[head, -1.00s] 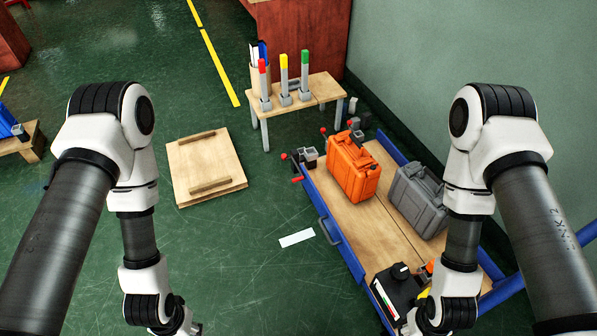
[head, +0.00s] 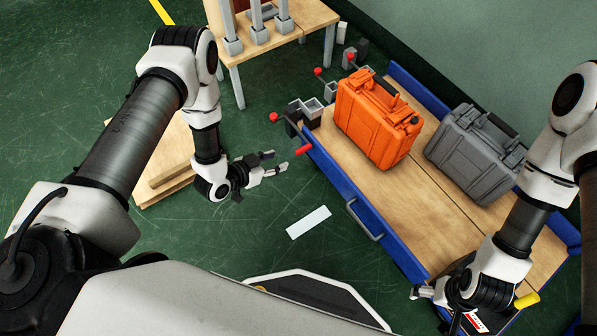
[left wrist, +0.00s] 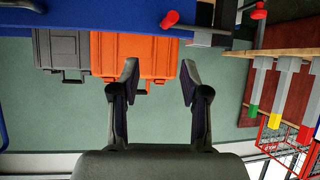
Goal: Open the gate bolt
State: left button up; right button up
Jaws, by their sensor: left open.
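One red knob (head: 273,117) sticks out to the left and a red grip (head: 303,150) points toward me. I cannot tell which one is the gate bolt. My left gripper (head: 276,163) is open and empty, just left of the red grip and apart from it. In the left wrist view a red knob (left wrist: 170,18) shows beyond the open fingers (left wrist: 158,82). My right gripper (head: 432,300) is low by the bed's near end, and its fingers are partly hidden.
An orange case (head: 372,120) and a grey case (head: 475,155) stand on the wooden bed. Green floor is clear around a white strip (head: 308,222).

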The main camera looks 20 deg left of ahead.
aim_at(295, 155)
pick_arm(q)
jog(key=w+a+f+m+t+h+b, duration=0.1)
jog(key=w+f+m+t+h+b, duration=0.3)
jog(key=f+b, duration=0.55)
jog(key=shift+h, duration=0.6)
jog(key=b+x, duration=0.3)
jog(key=x, duration=0.3)
jog(key=shift+w+d+r, duration=0.15)
jog(key=shift+w+d, duration=0.05)
jog(key=shift+w, duration=0.15)
jog(key=shift+w+d+r, duration=0.1)
jog(key=shift+w+d, duration=0.05)
jog(key=shift+w, duration=0.1)
grip_shut()
pick_arm(e)
notch_tip(295, 155, down, 17)
